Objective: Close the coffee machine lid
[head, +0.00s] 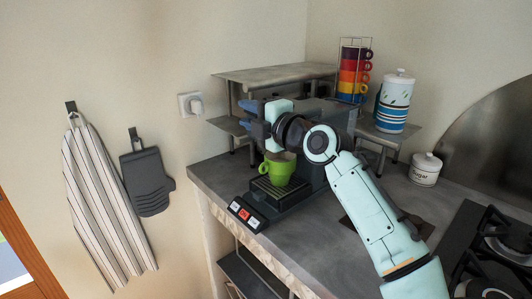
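The dark grey coffee machine (312,173) stands on the counter, with a drip tray and a front button panel (245,215). A green cup (278,167) stands on its drip tray. My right arm reaches across in front of the machine. My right gripper (250,117) is at the machine's upper front, its blue fingers pointing left and spread apart with nothing seen between them. My gripper and wrist cover much of the machine's top, so I cannot tell how the lid stands. My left gripper is not in view.
A metal shelf (262,74) stands behind the machine. A rack of coloured cups (353,78) and a striped canister (395,105) are to the right. A sugar jar (425,169) and gas hob (498,245) are further right. A towel (105,200) hangs left.

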